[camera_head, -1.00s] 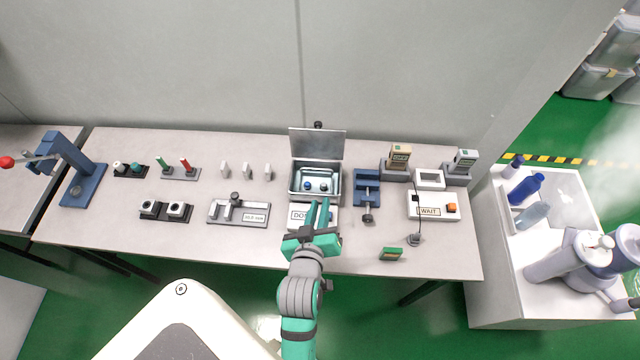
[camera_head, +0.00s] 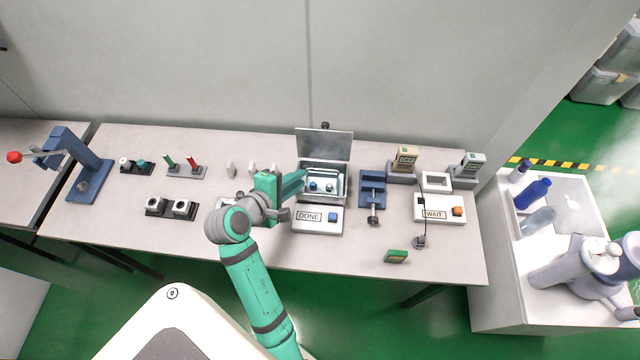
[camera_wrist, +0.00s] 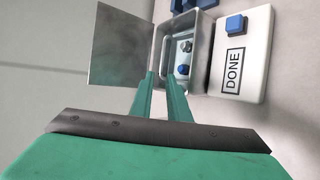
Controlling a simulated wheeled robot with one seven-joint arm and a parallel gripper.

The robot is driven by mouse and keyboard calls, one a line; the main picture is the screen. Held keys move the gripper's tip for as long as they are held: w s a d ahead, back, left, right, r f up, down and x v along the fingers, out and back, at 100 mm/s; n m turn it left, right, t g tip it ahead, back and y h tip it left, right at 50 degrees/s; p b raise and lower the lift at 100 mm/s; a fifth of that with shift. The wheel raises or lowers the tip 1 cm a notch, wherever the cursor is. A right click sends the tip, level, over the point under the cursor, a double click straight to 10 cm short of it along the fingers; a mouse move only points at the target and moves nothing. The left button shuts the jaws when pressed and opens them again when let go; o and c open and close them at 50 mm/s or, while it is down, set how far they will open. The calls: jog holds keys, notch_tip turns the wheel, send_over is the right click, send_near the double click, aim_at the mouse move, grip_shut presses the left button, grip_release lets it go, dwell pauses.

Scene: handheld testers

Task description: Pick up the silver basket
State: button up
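The silver basket (camera_head: 334,183) sits inside a grey metal box (camera_head: 322,198) whose lid stands open at the back. Small blue and light parts lie in the basket. In the wrist view the basket (camera_wrist: 183,70) shows past my fingertips, its near part partly hidden by them. My gripper (camera_head: 302,180) reaches in from the left, at the box's left side. One finger lies near the lid edge, the other over the box opening. I cannot tell whether they touch anything.
The open lid (camera_head: 324,145) rises behind the box. A white DONE panel (camera_head: 318,219) with a blue button stands in front. A blue clamp fixture (camera_head: 372,190) is close on the right.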

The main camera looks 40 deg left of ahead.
send_over(322, 183)
jog(key=s+a, duration=0.3)
jog(key=shift+w+d+f, duration=0.1)
jog(key=shift+w+f, duration=0.05)
jog(key=shift+f, duration=1)
jog(key=shift+w+d+f, duration=0.1)
jog(key=shift+f, duration=1)
jog(key=shift+c, duration=0.3)
grip_shut()
